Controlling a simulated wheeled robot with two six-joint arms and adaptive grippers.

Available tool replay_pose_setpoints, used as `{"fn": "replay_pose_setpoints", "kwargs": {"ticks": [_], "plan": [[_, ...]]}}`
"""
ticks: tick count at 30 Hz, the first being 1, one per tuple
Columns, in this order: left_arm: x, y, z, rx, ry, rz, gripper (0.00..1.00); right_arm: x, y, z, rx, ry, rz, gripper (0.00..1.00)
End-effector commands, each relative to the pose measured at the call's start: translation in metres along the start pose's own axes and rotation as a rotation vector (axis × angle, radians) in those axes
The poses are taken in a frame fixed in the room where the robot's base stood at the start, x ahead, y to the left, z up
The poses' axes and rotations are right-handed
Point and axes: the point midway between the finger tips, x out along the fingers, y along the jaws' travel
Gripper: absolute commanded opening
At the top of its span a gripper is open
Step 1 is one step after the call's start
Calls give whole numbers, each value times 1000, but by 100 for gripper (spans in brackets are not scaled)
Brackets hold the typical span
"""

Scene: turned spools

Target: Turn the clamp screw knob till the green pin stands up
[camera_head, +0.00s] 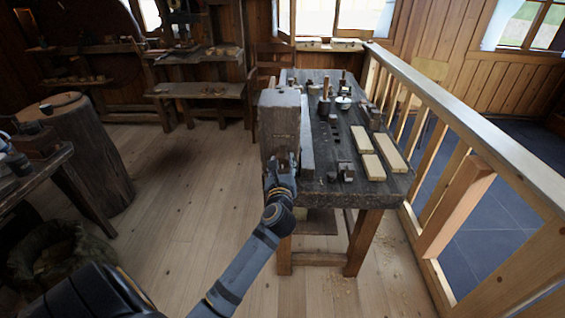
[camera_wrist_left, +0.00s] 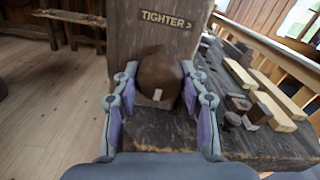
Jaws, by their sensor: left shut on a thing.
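The clamp screw knob (camera_wrist_left: 160,78) is a round brown knob with a small pale mark low on its face. It sits on a wooden block (camera_wrist_left: 130,35) under a dark label (camera_wrist_left: 168,20) that reads "TIGHTER" with an arrow to the right. My left gripper (camera_wrist_left: 160,90) has a finger on each side of the knob and is shut on it. In the head view my left gripper (camera_head: 281,170) is at the near face of the wooden block (camera_head: 279,120), and it hides the knob there. I cannot make out a green pin in either view. My right gripper is not in view.
The workbench (camera_head: 330,195) carries pale wooden boards (camera_head: 373,166), small dark blocks (camera_head: 345,171) and several pots and tools farther back. A wooden railing (camera_head: 470,115) runs along its right side. The floor (camera_head: 190,210) to the left of the bench is open.

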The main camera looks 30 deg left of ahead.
Motion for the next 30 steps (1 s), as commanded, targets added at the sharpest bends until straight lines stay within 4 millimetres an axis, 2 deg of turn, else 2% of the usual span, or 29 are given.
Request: {"fn": "replay_pose_setpoints", "kwargs": {"ticks": [8, 30], "plan": [[0, -1, 5, 151, 3, 1, 12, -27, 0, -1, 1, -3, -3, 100], [0, -1, 4, 848, 4, -1, 12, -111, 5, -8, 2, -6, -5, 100]]}}
